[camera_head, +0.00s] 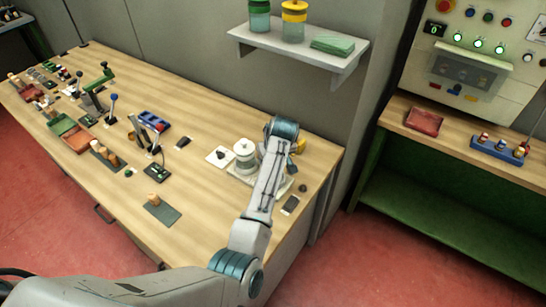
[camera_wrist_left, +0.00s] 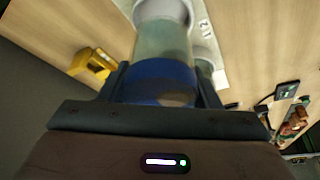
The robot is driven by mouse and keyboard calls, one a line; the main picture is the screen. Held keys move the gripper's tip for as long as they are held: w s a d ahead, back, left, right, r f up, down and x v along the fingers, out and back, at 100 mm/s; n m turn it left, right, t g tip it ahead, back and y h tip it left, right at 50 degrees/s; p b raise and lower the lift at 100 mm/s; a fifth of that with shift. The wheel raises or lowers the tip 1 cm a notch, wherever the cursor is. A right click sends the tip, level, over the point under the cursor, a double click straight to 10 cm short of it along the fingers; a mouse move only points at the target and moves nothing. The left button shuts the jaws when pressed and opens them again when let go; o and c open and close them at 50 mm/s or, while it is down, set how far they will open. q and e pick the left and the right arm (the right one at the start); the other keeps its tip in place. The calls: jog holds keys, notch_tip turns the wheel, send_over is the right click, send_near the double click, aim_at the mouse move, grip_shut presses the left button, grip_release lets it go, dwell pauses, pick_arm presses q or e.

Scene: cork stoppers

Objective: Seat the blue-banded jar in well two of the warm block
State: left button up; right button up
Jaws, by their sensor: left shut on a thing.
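My left gripper (camera_wrist_left: 161,82) is shut on the blue-banded jar (camera_wrist_left: 163,45). Its fingers lie on either side of the jar at the blue band, and the jar's clear greenish body extends away from the gripper. Past the body is a pale round part (camera_wrist_left: 172,9); I cannot tell whether the jar's end is inside it. A number 2 label (camera_wrist_left: 204,24) shows beside it. In the head view a pale block (camera_head: 236,178) carries a white round piece (camera_head: 245,152). My arm hides the jar and left gripper there. My right gripper is not in view.
A yellow object (camera_wrist_left: 94,64) stands close by; a wall shelf (camera_head: 298,49) with jars hangs above the bench. A dark flat item (camera_head: 290,204) lies near the bench's right edge. Several tools and trays crowd the left; the front middle wood is mostly clear.

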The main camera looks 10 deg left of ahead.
pick_arm(q)
jog(key=shift+f+b, duration=0.7)
jog(key=shift+f, duration=2.1)
dwell(0.7)
jog(key=o, duration=1.2)
jog(key=shift+o, duration=0.2)
